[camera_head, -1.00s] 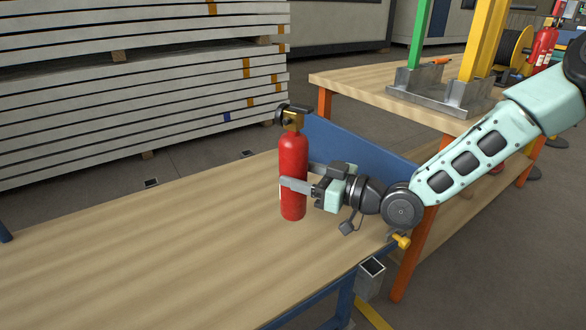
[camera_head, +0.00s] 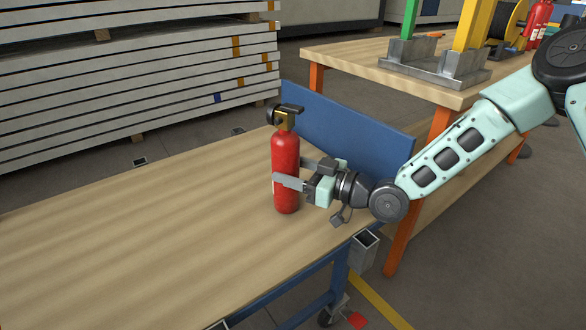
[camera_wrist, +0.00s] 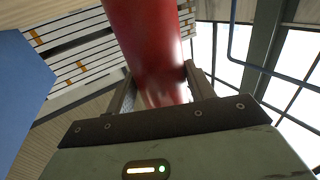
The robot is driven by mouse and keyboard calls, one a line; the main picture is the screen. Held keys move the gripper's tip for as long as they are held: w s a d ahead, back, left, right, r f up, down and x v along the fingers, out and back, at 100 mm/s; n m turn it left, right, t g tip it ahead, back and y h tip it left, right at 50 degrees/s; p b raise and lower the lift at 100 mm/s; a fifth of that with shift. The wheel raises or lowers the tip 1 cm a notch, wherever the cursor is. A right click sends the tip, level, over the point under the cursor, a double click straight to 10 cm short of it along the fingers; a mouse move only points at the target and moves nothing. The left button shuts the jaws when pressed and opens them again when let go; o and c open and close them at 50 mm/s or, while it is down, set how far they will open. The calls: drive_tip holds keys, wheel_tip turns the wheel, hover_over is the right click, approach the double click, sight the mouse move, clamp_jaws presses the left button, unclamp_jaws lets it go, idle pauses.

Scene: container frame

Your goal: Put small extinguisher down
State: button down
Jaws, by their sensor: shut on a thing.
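The small red extinguisher (camera_head: 286,160) is upright at the right part of the wooden-topped table (camera_head: 150,230), with its black and brass valve on top. Its lower end shows against the tabletop; I cannot tell whether it touches the wood. My gripper (camera_head: 288,180) comes in from the right and is shut on the extinguisher's body, below its middle. In the wrist view the red body (camera_wrist: 150,45) fills the space between the two fingers (camera_wrist: 158,92).
A blue panel (camera_head: 345,130) stands along the table's far right edge, close behind the extinguisher. A second wooden table (camera_head: 370,65) with a metal bracket (camera_head: 430,65) is at the back right. Stacked panels (camera_head: 130,90) stand behind. The tabletop to the left is clear.

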drive_tip(key=c, duration=0.6)
unclamp_jaws()
drive_tip(key=shift+f, duration=0.1)
drive_tip(key=shift+o, duration=0.2)
